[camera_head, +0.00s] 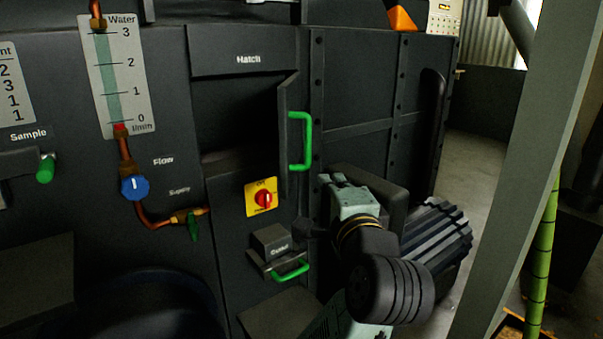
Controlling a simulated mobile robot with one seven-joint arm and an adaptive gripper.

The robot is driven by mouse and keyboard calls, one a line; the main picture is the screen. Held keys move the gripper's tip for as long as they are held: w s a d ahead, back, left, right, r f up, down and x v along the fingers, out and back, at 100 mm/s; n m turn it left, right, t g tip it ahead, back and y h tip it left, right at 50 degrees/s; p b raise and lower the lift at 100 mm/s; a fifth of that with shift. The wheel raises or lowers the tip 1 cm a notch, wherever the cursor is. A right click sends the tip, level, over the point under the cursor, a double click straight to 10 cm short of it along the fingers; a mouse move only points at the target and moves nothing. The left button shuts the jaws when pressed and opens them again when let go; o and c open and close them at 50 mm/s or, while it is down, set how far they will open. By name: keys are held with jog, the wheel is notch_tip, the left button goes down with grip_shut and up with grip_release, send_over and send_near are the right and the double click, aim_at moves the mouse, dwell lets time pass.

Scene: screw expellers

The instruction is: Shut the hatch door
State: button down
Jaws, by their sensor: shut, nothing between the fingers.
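The hatch door (291,140) stands open and swung outward, seen nearly edge-on at the right side of the dark hatch opening (235,120) under the "Hatch" label. A green bar handle (307,142) is on the door. My gripper (332,180) is shut and empty. It is below and to the right of the handle, seemingly apart from the door. The narrow view leaves its depth relative to the door unclear.
A red rotary switch (264,199) on a yellow plate is below the opening. A drawer-like box with a green handle (290,270) juts out lower down. A ribbed motor (435,238) lies right of my arm. A grey post (520,170) stands at right.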

jog(key=shift+w+p, duration=0.75)
jog(key=shift+p, duration=1.35)
jog(key=p, duration=0.4)
send_near(307, 163)
jog(key=w, duration=0.1)
jog(key=w+a+r, duration=0.1)
jog(key=w, duration=0.1)
jog(key=w+r, duration=0.1)
jog(key=shift+w+a, duration=0.25)
jog(key=shift+w, duration=0.1)
jog(key=shift+a, duration=0.5)
